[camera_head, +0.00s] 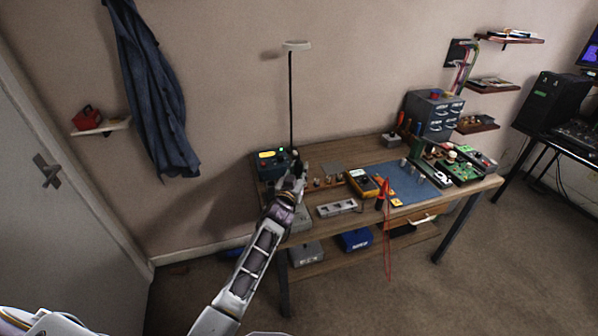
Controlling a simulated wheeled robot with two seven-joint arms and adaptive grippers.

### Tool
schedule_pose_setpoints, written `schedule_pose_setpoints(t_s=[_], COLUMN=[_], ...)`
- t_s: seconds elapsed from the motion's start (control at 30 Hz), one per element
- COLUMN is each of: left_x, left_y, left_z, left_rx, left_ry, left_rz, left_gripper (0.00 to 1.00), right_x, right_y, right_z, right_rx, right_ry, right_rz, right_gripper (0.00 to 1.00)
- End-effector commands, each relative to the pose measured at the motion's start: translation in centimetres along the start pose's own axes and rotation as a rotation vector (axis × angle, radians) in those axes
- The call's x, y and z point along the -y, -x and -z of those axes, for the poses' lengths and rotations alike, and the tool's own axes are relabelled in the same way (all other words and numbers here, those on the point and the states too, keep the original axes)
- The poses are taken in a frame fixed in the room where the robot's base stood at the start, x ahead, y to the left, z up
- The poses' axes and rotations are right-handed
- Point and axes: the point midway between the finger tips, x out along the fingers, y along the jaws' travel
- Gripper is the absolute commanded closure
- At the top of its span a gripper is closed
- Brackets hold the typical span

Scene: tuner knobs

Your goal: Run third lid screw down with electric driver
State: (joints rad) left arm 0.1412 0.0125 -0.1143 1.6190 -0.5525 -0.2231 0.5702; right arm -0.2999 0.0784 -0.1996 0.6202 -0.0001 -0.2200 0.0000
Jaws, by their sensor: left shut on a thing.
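My left gripper (298,166) is over the left end of the workbench, beside a dark box (268,162) with a lit yellow display and green lamp. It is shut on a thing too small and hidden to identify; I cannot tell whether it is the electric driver. A grey case (301,222) sits at the bench's left front, partly hidden by my left arm. I cannot tell if it carries the lid, and no lid screws can be made out. My right gripper is not in view.
The workbench (340,226) holds a long grey block (337,208), a yellow multimeter (362,183), a red tool (382,194) with a hanging red lead, a blue mat (405,186) and green circuit boards (461,172). A lamp pole (291,100) stands behind my gripper. A drawer cabinet (434,115) stands back right.

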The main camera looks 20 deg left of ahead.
Motion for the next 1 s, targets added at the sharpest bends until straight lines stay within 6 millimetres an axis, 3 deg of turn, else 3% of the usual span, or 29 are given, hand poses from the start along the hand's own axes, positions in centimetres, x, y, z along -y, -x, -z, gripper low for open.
schedule_pose_setpoints(t_s=[1.0], left_x=[0.00], left_y=[0.00], left_z=[-0.71], left_rx=[-0.001], left_ry=[0.000], left_rz=[0.000], left_gripper=[0.97], right_x=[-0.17], right_y=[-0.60], right_z=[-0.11], right_rx=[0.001], right_ry=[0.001], right_rz=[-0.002], right_gripper=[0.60])
